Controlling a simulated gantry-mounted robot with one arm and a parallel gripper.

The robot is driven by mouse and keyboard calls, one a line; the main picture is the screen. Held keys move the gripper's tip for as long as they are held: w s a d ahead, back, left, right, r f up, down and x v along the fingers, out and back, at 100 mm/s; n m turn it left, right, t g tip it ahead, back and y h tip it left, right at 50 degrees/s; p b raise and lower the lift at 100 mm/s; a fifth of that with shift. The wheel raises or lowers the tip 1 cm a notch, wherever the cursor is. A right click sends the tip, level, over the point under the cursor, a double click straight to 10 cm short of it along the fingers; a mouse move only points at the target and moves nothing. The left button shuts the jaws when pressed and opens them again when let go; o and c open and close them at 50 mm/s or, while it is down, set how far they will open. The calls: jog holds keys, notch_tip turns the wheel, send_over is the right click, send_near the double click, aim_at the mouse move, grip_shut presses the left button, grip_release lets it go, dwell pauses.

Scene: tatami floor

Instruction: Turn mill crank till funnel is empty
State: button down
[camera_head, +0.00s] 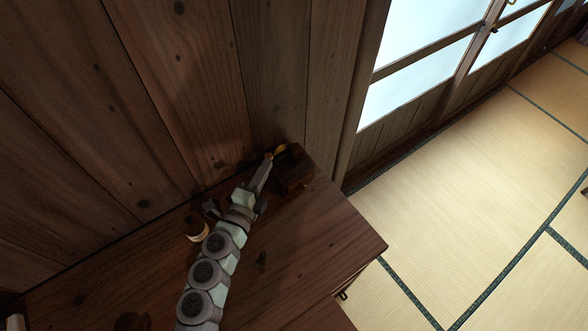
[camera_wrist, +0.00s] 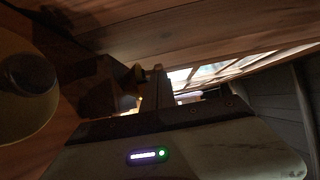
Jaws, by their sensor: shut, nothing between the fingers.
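A dark wooden box shape (camera_head: 292,172), which looks like the mill, stands at the far corner of the wooden cabinet top. My gripper (camera_head: 268,157) is shut and empty, right beside it on its left. A small yellow-orange piece (camera_head: 280,149) shows just past the fingertips; I cannot tell if it is the crank's knob or if the fingers touch it. In the wrist view my gripper's fingers (camera_wrist: 157,88) are close together in shadow, with a dark block (camera_wrist: 85,85) to their left. I cannot make out the funnel or its contents.
A small pale, dark-topped container (camera_head: 197,231) stands on the cabinet top (camera_head: 315,235), left of my arm. A plank wall (camera_head: 170,80) rises close behind. Tatami floor (camera_head: 470,200) lies beyond the cabinet's right edge. A large yellowish round thing (camera_wrist: 22,110) is at left in the wrist view.

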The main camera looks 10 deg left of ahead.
jog(key=shift+w+a+r, duration=0.1)
jog(key=shift+w+a, duration=0.6)
jog(key=shift+a, duration=0.35)
jog(key=shift+a, duration=0.1)
